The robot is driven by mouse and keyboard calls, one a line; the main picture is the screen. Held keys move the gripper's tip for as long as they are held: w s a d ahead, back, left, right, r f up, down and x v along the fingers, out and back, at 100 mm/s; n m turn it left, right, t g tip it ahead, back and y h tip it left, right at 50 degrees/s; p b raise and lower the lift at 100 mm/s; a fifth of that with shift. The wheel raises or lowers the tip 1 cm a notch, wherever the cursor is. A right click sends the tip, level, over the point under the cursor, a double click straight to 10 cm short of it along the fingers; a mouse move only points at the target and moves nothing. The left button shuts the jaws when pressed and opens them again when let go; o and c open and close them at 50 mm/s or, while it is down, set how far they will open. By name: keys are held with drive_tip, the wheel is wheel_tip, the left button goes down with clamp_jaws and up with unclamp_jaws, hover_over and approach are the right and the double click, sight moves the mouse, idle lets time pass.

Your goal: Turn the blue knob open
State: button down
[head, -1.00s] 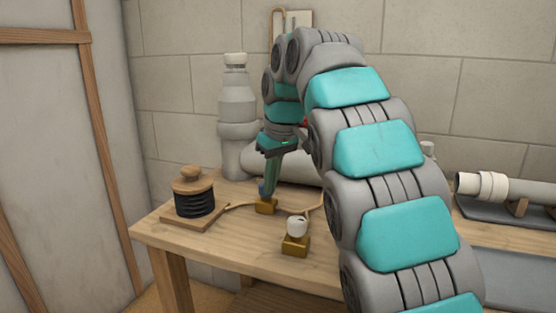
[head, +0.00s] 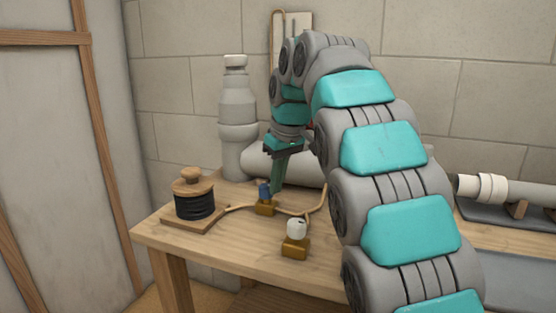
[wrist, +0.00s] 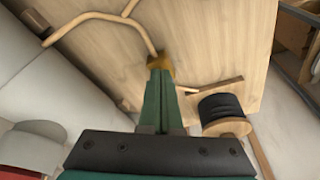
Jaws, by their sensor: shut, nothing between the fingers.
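The blue knob (head: 264,190) stands on a small brass-coloured valve block (head: 265,208) on the wooden bench. In the wrist view the block (wrist: 158,61) shows just beyond my fingertips, and the knob is hidden behind the fingers. My gripper (head: 276,190) points down with its green fingers together, empty, just right of the knob in the head view. The fingers also show closed in the wrist view (wrist: 161,74). I cannot tell whether they touch the knob.
A white knob (head: 296,228) on another brass block stands nearer the bench's front edge. A spool of black cord (head: 194,204) is at the left. A grey bottle-shaped fitting (head: 237,110) and a lying pipe are behind. A curved tan pipe (head: 316,203) runs along the bench.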

drive_tip(key=shift+w+d, duration=0.2)
drive_tip(key=shift+w, duration=0.15)
idle(0.3)
drive_tip(key=shift+s+d, duration=0.1)
drive_tip(key=shift+d, duration=0.05)
drive_tip(key=shift+s+d, duration=0.1)
drive_tip(key=shift+d, duration=0.1)
idle(0.3)
